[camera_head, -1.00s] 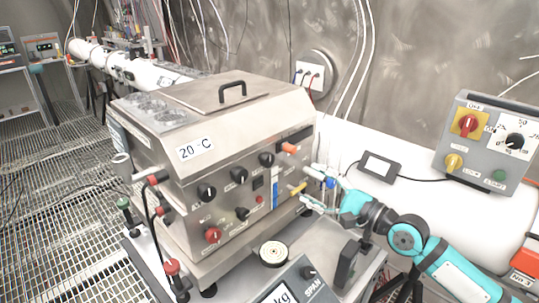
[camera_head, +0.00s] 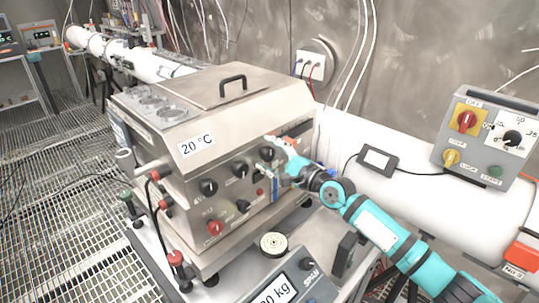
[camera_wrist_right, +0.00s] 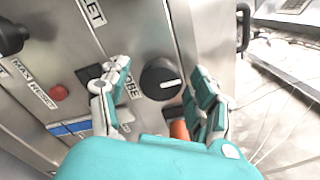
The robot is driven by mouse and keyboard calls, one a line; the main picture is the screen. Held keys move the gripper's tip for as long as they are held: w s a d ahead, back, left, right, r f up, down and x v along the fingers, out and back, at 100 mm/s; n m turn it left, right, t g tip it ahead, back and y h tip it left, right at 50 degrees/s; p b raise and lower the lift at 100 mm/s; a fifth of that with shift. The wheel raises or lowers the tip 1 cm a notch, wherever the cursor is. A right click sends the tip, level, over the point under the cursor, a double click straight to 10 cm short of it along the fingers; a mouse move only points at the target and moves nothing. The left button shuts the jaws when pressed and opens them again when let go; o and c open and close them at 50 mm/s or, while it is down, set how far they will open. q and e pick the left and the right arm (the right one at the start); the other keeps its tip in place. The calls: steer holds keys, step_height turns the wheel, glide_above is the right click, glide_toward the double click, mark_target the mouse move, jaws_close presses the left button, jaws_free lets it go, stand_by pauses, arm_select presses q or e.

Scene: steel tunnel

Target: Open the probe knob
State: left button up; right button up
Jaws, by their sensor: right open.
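The probe knob (camera_wrist_right: 161,79) is a round black knob with a white pointer line, beside a partly covered label reading "OBE" in the right wrist view. It sits on the front panel of the steel bath (camera_head: 225,115), at the upper right of the panel in the head view. My right gripper (camera_wrist_right: 161,72) is open, with one finger on each side of the knob. Gaps show between the fingers and the knob; contact cannot be told. In the head view the right gripper (camera_head: 267,155) covers part of the panel there. My left gripper is not in view.
Other black knobs (camera_head: 240,170) and a red knob (camera_head: 215,228) are on the same panel. An orange part (camera_wrist_right: 179,130) lies close to the right finger. A scale (camera_head: 290,287) stands in front. A grey control box (camera_head: 487,140) is at the right.

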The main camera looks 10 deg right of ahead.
steer(key=c, duration=1.2)
